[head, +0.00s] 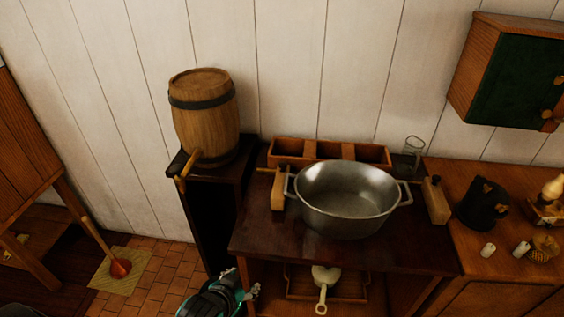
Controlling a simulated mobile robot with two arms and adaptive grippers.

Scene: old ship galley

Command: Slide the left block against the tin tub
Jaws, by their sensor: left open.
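The tin tub (345,222), a grey metal pot with two side handles, stands on the dark wooden table. The left block (278,192), an upright light-wood piece with a small peg, stands just left of the tub, by its left handle. I cannot tell whether block and handle touch. A similar right block (436,203) stands right of the tub, by its right handle. My left gripper (243,283) is open and empty, low in front of the table's front left corner, below and apart from the left block. My right gripper is out of view.
A wooden divided box (318,151) lies behind the tub, with a clear glass (412,148) to its right. A barrel (205,120) stands on a dark stand at left. The table's front left top (265,237) is bare. A white pan (325,277) sits below.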

